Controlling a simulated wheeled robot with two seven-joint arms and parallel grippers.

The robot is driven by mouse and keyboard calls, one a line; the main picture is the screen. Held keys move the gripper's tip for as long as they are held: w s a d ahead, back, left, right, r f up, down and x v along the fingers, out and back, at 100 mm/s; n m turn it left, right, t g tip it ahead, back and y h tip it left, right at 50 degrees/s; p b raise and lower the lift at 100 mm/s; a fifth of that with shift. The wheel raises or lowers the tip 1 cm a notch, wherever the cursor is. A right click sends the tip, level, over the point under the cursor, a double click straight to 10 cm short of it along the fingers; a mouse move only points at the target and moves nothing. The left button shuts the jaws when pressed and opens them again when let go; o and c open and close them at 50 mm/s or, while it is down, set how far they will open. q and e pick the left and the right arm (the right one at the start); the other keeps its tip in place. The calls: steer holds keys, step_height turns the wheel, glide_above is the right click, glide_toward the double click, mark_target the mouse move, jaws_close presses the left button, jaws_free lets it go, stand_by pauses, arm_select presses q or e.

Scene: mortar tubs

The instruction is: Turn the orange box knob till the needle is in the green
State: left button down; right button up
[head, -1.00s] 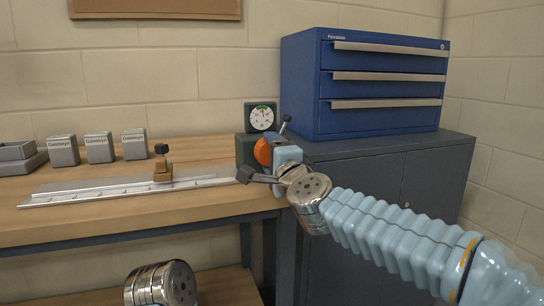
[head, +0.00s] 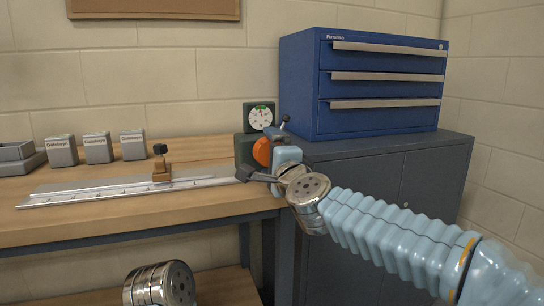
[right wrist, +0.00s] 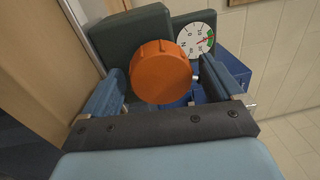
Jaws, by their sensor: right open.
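The orange knob (head: 262,152) sits on the front of a dark green box (head: 241,147) at the right end of the bench. The needle looks near the green band there, but is too small to place exactly. My right gripper (right wrist: 165,88) is open, one finger on each side of the knob, with gaps visible. My left gripper is not in view.
A metal rail (head: 110,191) with a brown slider (head: 162,170) lies on the wooden bench. Several grey boxes (head: 98,148) stand at the back left. A blue drawer cabinet (head: 375,85) stands on a grey cupboard (head: 425,180) to the right, close to my right gripper.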

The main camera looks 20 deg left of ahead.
steer(key=b+v, duration=0.2)
steer(key=v, duration=1.1)
steer(key=shift+s+d, duration=0.15)
steer(key=shift+s, duration=0.25)
steer(key=shift+f, duration=0.1)
